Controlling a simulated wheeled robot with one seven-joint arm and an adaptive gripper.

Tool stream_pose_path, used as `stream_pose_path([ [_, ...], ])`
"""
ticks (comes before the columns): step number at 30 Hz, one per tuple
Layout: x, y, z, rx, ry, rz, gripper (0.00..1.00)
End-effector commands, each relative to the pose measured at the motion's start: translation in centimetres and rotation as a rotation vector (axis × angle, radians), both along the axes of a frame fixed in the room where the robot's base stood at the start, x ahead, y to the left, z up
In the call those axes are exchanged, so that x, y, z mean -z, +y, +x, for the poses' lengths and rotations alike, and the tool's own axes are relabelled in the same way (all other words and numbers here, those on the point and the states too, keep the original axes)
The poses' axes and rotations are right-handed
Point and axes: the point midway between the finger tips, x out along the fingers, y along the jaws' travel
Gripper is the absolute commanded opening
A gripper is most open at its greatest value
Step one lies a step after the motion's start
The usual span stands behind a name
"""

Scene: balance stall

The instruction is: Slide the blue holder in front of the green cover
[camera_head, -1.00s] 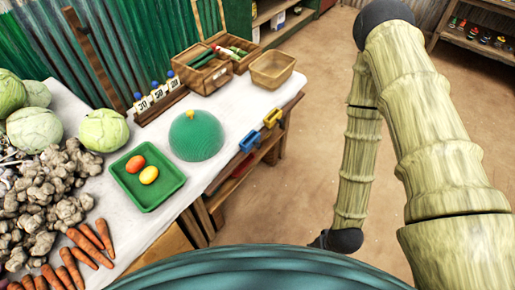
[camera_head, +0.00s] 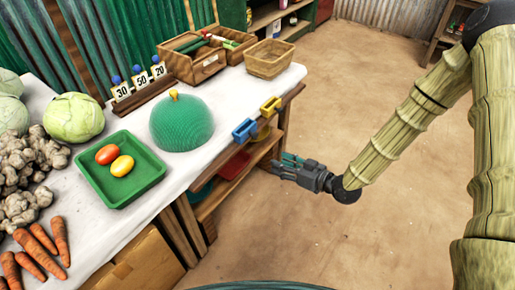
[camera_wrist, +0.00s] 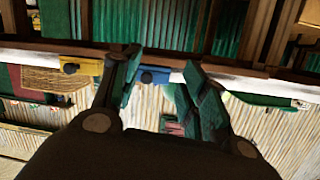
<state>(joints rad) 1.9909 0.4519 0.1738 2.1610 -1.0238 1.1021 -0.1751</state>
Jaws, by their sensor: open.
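The blue holder (camera_head: 244,130) sits on the right edge of the white table, to the right of the green domed cover (camera_head: 182,124). The cover has a yellow knob on top and stands on the table. My gripper (camera_head: 279,166) is off the table's right side, apart from the blue holder, and points toward the table. In the wrist view, its open fingers (camera_wrist: 164,76) have the blue holder (camera_wrist: 154,75) in line between them, farther off. Nothing is held.
A yellow holder (camera_head: 270,106) sits on the same edge, just beyond the blue one. A green tray (camera_head: 87,169) with an orange and a yellow item is left of the cover. Number cards (camera_head: 140,82), a wooden crate (camera_head: 191,68) and a basket (camera_head: 270,60) stand behind.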

Motion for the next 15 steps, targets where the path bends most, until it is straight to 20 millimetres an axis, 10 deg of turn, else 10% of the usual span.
stream_pose_path([
  [15, -3.4, -0.1, 3.8, -0.095, -0.292, 0.083, 0.44],
])
